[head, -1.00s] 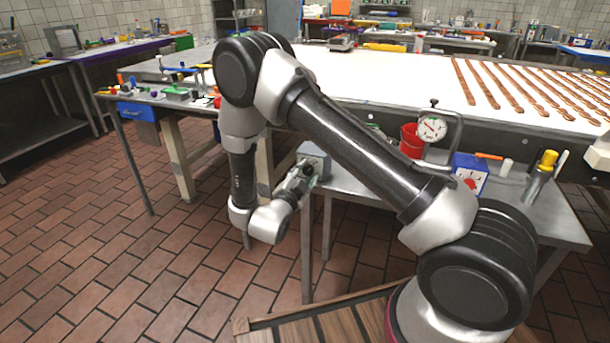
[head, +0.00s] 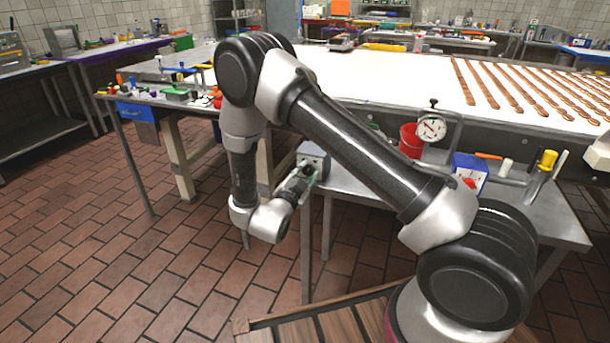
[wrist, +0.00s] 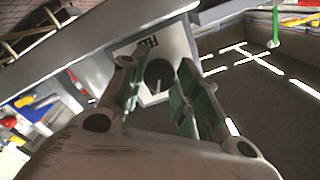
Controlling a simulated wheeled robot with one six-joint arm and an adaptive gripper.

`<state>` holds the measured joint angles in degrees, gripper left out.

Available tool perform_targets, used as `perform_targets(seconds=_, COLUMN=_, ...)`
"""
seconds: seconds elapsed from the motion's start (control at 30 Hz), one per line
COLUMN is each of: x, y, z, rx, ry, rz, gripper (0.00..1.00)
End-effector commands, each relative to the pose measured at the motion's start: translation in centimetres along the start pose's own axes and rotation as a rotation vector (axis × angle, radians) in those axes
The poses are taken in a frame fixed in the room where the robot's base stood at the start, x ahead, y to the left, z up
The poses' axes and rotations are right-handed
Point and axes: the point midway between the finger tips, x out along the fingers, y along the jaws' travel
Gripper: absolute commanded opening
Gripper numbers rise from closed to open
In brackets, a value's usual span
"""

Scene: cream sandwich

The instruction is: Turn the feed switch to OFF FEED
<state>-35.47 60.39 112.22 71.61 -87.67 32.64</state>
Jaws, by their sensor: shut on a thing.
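The feed switch is a round dark knob (wrist: 160,73) with a pale pointer line, on the face of a light grey box (wrist: 178,42). In the head view the grey box (head: 315,155) sits at the left corner of the near metal table. My gripper (wrist: 158,82) has its green-padded fingers on either side of the knob and is shut on it. In the head view my gripper (head: 302,181) is against the front of the box.
The near metal table (head: 525,215) also holds a red cup (head: 411,141), a round dial gauge (head: 431,128) and a blue box with a red knob (head: 469,172). A white conveyor with brown strips runs behind. The brick floor at left is clear.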

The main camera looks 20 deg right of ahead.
Motion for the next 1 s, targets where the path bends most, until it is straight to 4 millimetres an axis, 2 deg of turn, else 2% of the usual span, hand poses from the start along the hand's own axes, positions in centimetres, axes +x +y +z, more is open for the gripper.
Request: perform_targets(seconds=1.0, x=-0.06, y=0.25, z=-0.05, rx=-0.901, ry=-0.002, rz=0.001, gripper=0.07)
